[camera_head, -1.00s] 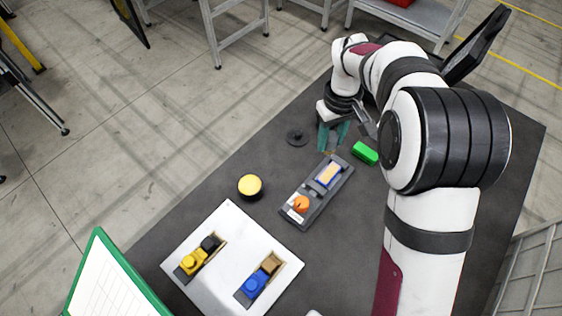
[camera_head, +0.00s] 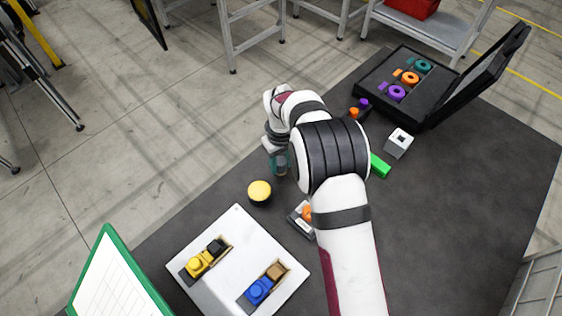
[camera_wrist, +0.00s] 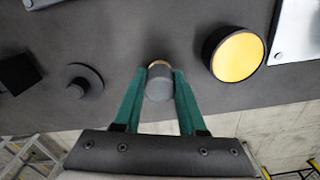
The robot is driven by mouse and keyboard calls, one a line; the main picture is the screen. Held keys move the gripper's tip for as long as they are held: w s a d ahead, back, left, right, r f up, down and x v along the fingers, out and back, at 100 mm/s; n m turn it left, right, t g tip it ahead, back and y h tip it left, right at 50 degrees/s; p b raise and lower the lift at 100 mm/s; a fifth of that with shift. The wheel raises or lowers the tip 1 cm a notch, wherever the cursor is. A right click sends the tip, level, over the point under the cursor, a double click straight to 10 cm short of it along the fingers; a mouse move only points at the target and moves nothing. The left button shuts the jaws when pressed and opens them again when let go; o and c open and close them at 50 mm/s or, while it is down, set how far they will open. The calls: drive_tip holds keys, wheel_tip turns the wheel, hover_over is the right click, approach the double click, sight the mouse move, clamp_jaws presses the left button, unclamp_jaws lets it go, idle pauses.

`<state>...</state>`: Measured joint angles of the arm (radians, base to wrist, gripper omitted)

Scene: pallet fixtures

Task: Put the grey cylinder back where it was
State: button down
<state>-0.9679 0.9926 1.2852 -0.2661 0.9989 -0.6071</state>
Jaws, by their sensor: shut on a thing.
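My gripper (camera_wrist: 162,77) is shut on the grey cylinder (camera_wrist: 159,88), which sits between the two green fingertips in the wrist view. A tan rim shows at the cylinder's far end. In the head view my gripper (camera_head: 280,162) is near the table's left edge, behind the yellow button. I cannot tell whether the cylinder touches the table. A corner of a grey object shows at the top left of the wrist view.
A yellow button (camera_head: 260,192) stands close to my gripper. A black knobbed disc (camera_wrist: 80,86) lies on its other side. A white board (camera_head: 212,287) holds yellow and blue pieces. A green block (camera_head: 380,166), a pale holed cube (camera_head: 398,143) and an open black case (camera_head: 440,108) are right of my arm.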

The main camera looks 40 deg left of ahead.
sight(281, 162)
drive_tip(key=shift+f, duration=0.15)
drive_tip(key=shift+c, duration=2.4)
unclamp_jaws()
wheel_tip(281, 162, up, 12)
drive_tip(key=w+d+r+m, duration=0.1)
drive_tip(key=d+r+m, duration=0.25)
drive_tip(key=d, duration=0.45)
drive_tip(key=w+d+r+m, duration=0.25)
drive_tip(key=d+r, duration=0.25)
drive_tip(key=d, duration=0.3)
drive_tip(key=s+d+r+m+y, duration=0.15)
drive_tip(key=s+d+m, duration=0.25)
drive_tip(key=d, duration=0.4)
drive_tip(key=s+d+r+m+h, duration=0.1)
drive_tip(key=s+d+r+m, duration=0.1)
drive_tip(key=s+d+m, duration=0.45)
drive_tip(key=s+d+f+m+y, duration=0.1)
drive_tip(key=s+d+f+m, duration=0.2)
drive_tip(key=s+d, duration=0.4)
drive_tip(key=shift+s+d+f+m, duration=0.2)
drive_tip(key=shift+s+m, duration=0.35)
drive_tip(key=shift+s, duration=0.3)
